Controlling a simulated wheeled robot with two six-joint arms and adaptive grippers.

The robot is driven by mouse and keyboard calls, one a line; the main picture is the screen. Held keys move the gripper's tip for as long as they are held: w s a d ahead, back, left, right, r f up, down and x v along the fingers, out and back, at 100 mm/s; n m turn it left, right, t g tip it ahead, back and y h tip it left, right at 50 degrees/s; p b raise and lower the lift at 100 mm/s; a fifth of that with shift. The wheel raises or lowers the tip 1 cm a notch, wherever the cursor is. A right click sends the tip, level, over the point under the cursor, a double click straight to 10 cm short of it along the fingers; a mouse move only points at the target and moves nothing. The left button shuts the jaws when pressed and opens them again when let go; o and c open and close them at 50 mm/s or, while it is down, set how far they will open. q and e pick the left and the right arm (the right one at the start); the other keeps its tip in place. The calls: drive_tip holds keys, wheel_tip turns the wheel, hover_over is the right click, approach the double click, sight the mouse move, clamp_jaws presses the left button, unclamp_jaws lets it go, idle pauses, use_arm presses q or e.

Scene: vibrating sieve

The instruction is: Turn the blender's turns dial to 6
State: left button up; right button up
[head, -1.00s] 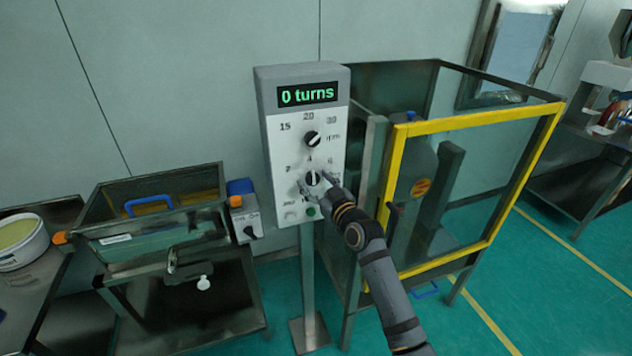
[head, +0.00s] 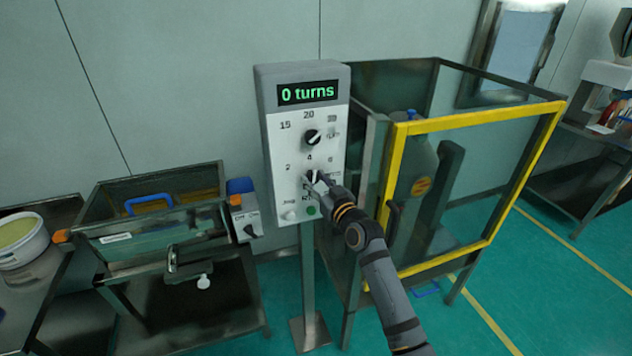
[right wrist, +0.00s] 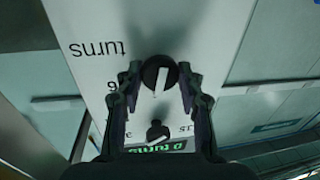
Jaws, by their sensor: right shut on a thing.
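The grey control box (head: 266,150) stands on a post, and its display (head: 307,94) reads "0 turns". The turns dial (head: 311,176) is the lower black knob, ringed by the numbers 2, 4 and 6, and is partly covered by my fingers. My right gripper (head: 317,183) is shut on this dial. In the right wrist view, upside down, the dial (right wrist: 158,74) with its white pointer bar sits between the fingertips of my right gripper (right wrist: 160,78). The upper rpm dial (head: 313,137) is free. My left gripper is not in view.
A yellow-framed guard door (head: 392,175) stands close to the right of the box, beside my right arm. A green button (head: 312,210) and a white jog button (head: 291,215) lie just below the turns dial. A sieve machine (head: 150,255) stands to the left.

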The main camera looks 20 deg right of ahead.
drive_tip(key=m, duration=0.4)
drive_tip(key=shift+f+t, duration=0.1)
drive_tip(key=shift+t, duration=0.3)
drive_tip(key=shift+m+t+h+p, duration=0.3)
drive_tip(key=shift+m+h+p, duration=0.15)
drive_tip(key=shift+m, duration=1.85)
drive_tip(key=o, duration=1.2)
drive_tip(key=shift+s, duration=0.1)
drive_tip(key=s, duration=0.4)
drive_tip(key=s+d+f, duration=0.1)
drive_tip(key=s, duration=0.6)
drive_tip(key=shift+s+d+f, duration=0.25)
drive_tip(key=shift+s, duration=0.1)
